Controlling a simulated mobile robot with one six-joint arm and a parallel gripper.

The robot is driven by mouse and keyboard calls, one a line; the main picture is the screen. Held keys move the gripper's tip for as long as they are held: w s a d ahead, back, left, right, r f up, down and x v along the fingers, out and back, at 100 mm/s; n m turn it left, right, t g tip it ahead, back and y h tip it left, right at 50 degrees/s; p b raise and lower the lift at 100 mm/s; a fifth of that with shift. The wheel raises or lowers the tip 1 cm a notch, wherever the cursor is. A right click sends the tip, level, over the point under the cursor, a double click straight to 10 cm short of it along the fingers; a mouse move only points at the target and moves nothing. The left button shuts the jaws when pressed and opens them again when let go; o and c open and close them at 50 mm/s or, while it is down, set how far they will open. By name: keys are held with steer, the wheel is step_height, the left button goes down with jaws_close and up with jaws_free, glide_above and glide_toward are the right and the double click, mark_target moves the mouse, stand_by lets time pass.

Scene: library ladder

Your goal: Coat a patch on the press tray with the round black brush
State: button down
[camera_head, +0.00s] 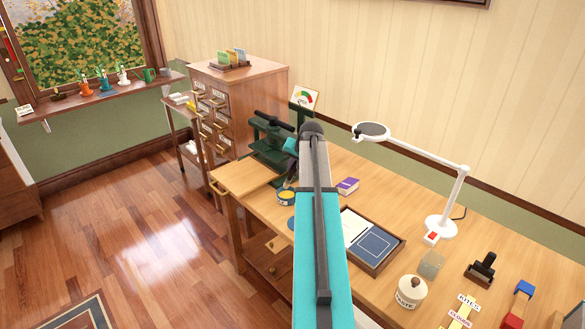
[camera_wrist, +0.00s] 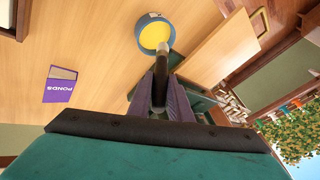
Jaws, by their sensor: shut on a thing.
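The tin (camera_head: 286,196) also shows in the head view, on the bench beside my arm. A dark green press (camera_head: 267,138) stands at the bench's far end, with a flat green bed low in front. No separately recognisable press tray shows.
A purple book (camera_head: 347,186) lies right of my arm; it also shows in the wrist view (camera_wrist: 60,86). A shallow wooden tray (camera_head: 401,252) holds white and blue panels. A white lamp (camera_head: 437,222), glass jar (camera_head: 431,263) and lidded pot (camera_head: 410,292) stand farther right.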

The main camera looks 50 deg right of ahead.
steer(key=shift+f+b, duration=0.7)
steer(key=shift+f, duration=0.8)
steer(key=shift+f+b, duration=0.35)
steer(key=shift+f, duration=0.35)
stand_by(1.3)
steer(key=shift+r+p, duration=1.95)
steer(key=shift+r, duration=1.6)
